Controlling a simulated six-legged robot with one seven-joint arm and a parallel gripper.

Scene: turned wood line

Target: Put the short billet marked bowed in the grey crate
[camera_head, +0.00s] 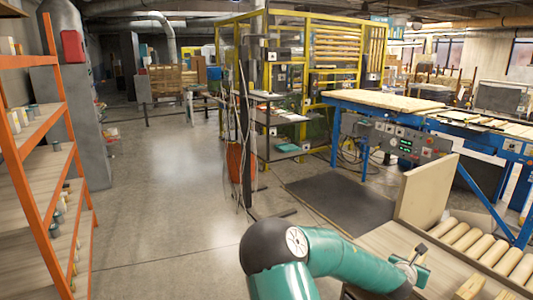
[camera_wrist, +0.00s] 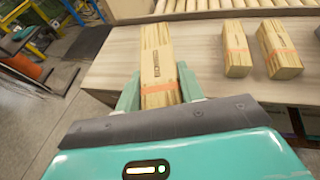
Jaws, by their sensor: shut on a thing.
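In the wrist view my gripper (camera_wrist: 159,92) is shut on a light wooden billet (camera_wrist: 156,62). The billet has a reddish band near my jaws and a dark printed mark on its upper face, too small to read. It points away from me over the front edge of the wooden worktop (camera_wrist: 205,74). Two shorter-looking billets with reddish bands, a middle one (camera_wrist: 236,52) and a right one (camera_wrist: 278,50), lie on the worktop to the right. I cannot read marks on them. No grey crate can be made out in either view.
In the head view a row of pale rollers (camera_head: 492,251) lies at the right, beside an upright wooden board (camera_head: 426,193). An orange shelf rack (camera_head: 70,150) stands at the left. A dark floor mat (camera_head: 340,199) lies ahead. The concrete floor (camera_head: 165,205) between is clear.

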